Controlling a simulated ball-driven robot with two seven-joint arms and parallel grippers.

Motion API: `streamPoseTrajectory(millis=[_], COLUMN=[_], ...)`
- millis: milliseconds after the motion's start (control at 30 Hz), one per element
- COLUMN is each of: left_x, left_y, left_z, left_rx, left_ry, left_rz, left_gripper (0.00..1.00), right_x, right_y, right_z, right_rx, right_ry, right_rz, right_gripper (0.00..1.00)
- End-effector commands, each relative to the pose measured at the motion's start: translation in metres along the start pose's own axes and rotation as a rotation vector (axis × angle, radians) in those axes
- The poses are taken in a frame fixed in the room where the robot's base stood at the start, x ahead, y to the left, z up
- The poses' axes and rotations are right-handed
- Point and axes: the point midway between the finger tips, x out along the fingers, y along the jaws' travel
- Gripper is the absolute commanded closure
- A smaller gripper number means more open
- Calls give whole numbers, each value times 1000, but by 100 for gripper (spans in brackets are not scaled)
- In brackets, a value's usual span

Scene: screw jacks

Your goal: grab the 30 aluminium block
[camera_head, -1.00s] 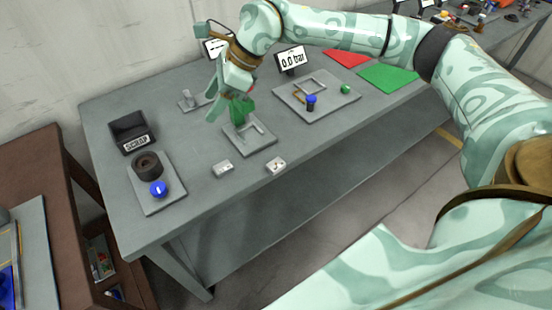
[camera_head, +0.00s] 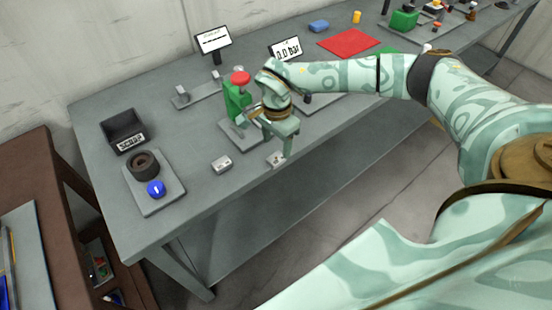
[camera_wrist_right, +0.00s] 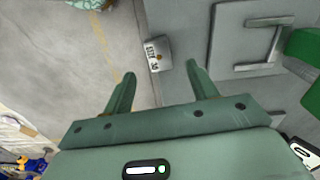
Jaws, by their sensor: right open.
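A small pale metal block (camera_head: 275,160) lies near the front edge of the grey bench, partly hidden by my right gripper. In the right wrist view this block (camera_wrist_right: 157,52) shows a marking that seems to read "SIZE 30". My right gripper (camera_head: 280,145) is open above it. In the right wrist view, its spread fingertips (camera_wrist_right: 160,69) lie to either side of the block's near end, with nothing held. Whether they are level with the block, I cannot tell. A similar block (camera_head: 221,165) lies to the left. My left gripper is not in view.
A green jack with a red top (camera_head: 238,95) stands on a grey plate just left of my right gripper. Bench between blocks is clear.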

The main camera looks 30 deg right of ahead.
Motion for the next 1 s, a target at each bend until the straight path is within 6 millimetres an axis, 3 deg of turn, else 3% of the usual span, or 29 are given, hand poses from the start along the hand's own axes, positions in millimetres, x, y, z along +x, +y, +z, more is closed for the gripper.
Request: streamPoseTrajectory(millis=[300,600,800,1000], left_x=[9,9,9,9], left_y=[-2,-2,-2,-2], left_z=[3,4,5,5], left_rx=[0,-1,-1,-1], left_ry=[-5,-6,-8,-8], left_rz=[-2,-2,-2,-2], left_gripper=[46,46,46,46], right_x=[47,52,52,52], right_y=[1,1,1,1], right_z=[2,2,2,2], right_rx=[0,0,0,0], right_ry=[-1,-1,-1,-1], right_rz=[2,0,0,0], right_gripper=[42,42,92,96])
